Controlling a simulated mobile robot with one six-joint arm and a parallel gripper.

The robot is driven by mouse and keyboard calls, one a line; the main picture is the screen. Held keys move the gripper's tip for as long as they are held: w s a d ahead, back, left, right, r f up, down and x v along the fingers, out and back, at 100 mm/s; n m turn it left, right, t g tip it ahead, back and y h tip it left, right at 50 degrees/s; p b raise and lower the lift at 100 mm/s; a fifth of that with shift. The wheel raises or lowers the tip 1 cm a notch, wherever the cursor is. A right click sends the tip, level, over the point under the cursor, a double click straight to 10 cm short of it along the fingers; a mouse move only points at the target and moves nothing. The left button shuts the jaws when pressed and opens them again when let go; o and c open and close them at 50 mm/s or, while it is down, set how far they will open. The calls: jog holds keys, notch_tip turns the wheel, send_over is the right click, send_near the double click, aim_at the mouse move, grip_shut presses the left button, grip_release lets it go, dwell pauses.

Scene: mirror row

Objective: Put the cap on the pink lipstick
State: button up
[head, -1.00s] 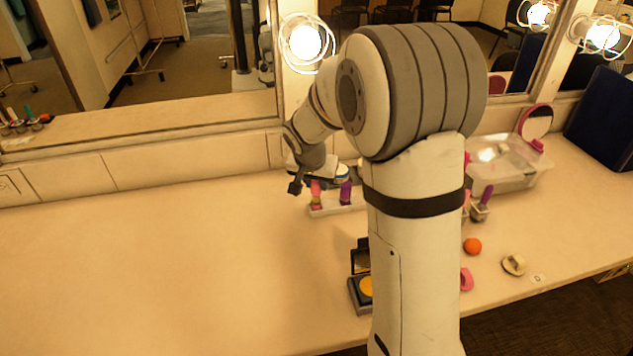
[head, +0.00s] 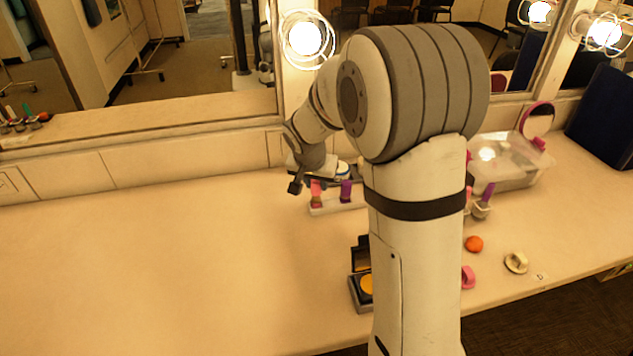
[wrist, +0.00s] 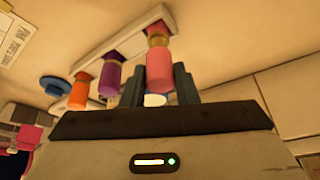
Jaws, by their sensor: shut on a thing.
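My gripper (wrist: 158,88) is shut on a pink cap (wrist: 160,68), with a dark finger on either side of it. The cap is in line with the pink lipstick (wrist: 157,40), whose gold part shows at the cap's far end. I cannot tell whether the cap is fully seated. The lipstick stands in a white rack (wrist: 128,40), which also shows in the head view (head: 330,209). In the head view the cap (head: 316,186) shows beside one dark finger, and my wrist hides part of the rack's back.
A purple lipstick (wrist: 110,78) and an orange one (wrist: 80,92) stand in the same rack. A blue round thing (wrist: 55,85) is near them. A compact (head: 362,285), orange ball (head: 474,244) and clear box (head: 505,165) are to the right. The left counter is clear.

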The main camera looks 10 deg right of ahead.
jog(key=shift+f+b, duration=0.9)
jog(key=shift+b, duration=0.6)
dwell(1.3)
dwell(0.4)
jog(key=o, duration=1.5)
jog(key=shift+r+p, duration=2.05)
jog(key=shift+r, duration=1.5)
jog(key=shift+c, duration=0.2)
grip_shut()
